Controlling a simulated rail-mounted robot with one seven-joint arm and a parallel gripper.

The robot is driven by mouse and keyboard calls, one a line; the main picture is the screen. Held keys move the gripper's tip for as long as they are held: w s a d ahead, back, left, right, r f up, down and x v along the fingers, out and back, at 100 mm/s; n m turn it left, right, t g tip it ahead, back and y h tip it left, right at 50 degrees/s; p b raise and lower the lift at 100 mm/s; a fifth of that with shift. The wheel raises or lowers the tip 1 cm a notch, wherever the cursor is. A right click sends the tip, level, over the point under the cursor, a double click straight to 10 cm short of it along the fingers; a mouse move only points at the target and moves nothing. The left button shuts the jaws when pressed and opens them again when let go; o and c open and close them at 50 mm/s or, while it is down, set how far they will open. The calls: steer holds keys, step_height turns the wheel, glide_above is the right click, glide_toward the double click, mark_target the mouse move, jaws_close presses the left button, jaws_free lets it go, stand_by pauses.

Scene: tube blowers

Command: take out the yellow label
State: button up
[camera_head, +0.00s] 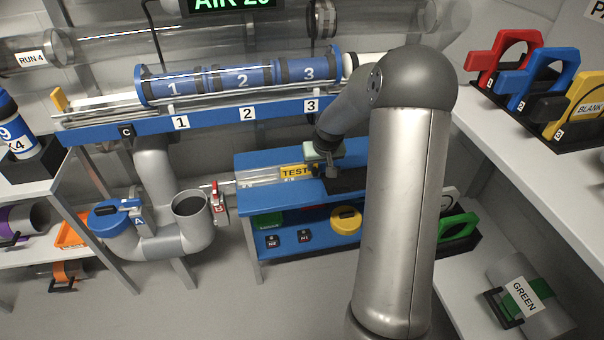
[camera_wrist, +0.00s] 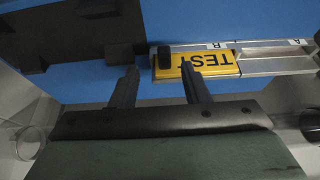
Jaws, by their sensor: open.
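The yellow TEST label (camera_head: 294,171) lies in a metal rail (camera_head: 262,174) on top of the blue bench (camera_head: 257,161). In the wrist view the yellow label (camera_wrist: 219,69) shows upside down, with a small black knob (camera_wrist: 165,56) at its left end. My gripper (camera_wrist: 159,70) is open and empty. Its fingers point toward the rail, with the knob between them in the picture. The right finger covers part of the label. I cannot tell whether it touches. In the head view my gripper (camera_head: 322,163) is just right of the label, partly hidden by my arm.
A dark block (camera_wrist: 95,22) stands on the bench left of the label in the wrist view. A rack with blue tubes 1, 2 and 3 (camera_head: 242,79) is behind. The lower shelf holds a round yellow piece (camera_head: 346,220). Coloured handles (camera_head: 500,55) stand on the right shelf.

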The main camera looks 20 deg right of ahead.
mark_target(315, 171)
steer(key=x, duration=0.1)
steer(key=b+x, duration=0.1)
steer(key=x, duration=0.1)
steer(key=b+x, duration=0.1)
steer(key=x, duration=0.1)
steer(key=shift+a+f, duration=0.1)
steer(key=shift+a, duration=0.15)
jaws_close()
